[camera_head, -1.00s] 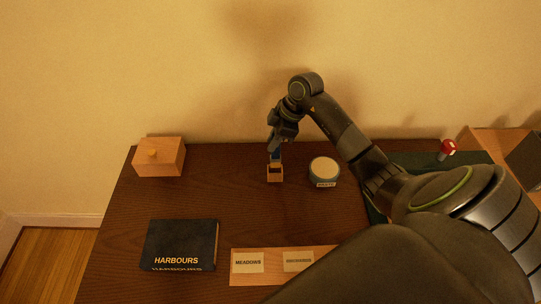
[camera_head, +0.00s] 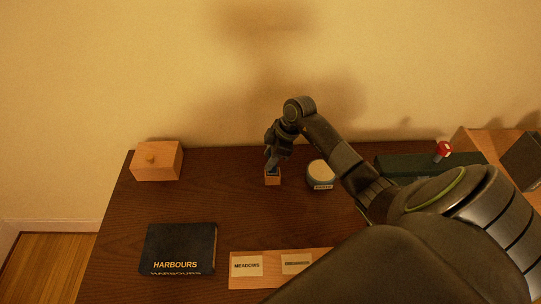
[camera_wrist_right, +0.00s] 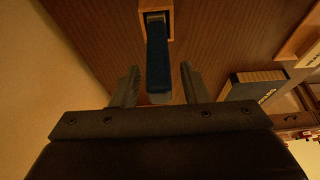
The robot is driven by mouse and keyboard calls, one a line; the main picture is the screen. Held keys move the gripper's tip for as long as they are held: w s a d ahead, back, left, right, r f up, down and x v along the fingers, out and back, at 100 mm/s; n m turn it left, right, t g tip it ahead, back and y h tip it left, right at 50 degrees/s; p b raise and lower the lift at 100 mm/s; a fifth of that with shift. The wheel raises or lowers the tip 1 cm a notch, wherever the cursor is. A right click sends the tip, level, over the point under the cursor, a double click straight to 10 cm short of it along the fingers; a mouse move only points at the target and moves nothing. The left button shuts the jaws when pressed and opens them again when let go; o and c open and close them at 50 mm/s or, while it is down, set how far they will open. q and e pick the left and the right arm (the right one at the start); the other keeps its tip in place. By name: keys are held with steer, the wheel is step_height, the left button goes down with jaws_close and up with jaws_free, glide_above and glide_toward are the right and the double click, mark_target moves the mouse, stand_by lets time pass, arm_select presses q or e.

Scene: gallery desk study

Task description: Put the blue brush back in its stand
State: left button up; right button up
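The blue brush (camera_wrist_right: 157,62) stands in its small wooden stand (camera_head: 272,181), which also shows at the top of the wrist view (camera_wrist_right: 142,22). Its far end is inside the stand's opening; how deep it sits I cannot tell. My right gripper (camera_head: 270,160) is just above the stand, pointing down. In the wrist view my right gripper's fingers (camera_wrist_right: 160,88) are apart, one on each side of the brush's near end, with gaps showing. In the head view the gripper hides most of the brush. My left gripper is not in view.
A round labelled tin (camera_head: 321,175) stands close right of the stand. A dark HARBOURS book (camera_head: 178,245) and a label board (camera_head: 275,281) lie in front. A red-topped object (camera_head: 443,150) is at the right.

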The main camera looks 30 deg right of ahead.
steer(key=shift+r, duration=0.25)
steer(key=shift+d+r, duration=0.2)
steer(key=shift+r, duration=0.1)
steer(key=b+v, duration=0.2)
steer(key=v, duration=0.9)
steer(key=shift+s+a, duration=0.15)
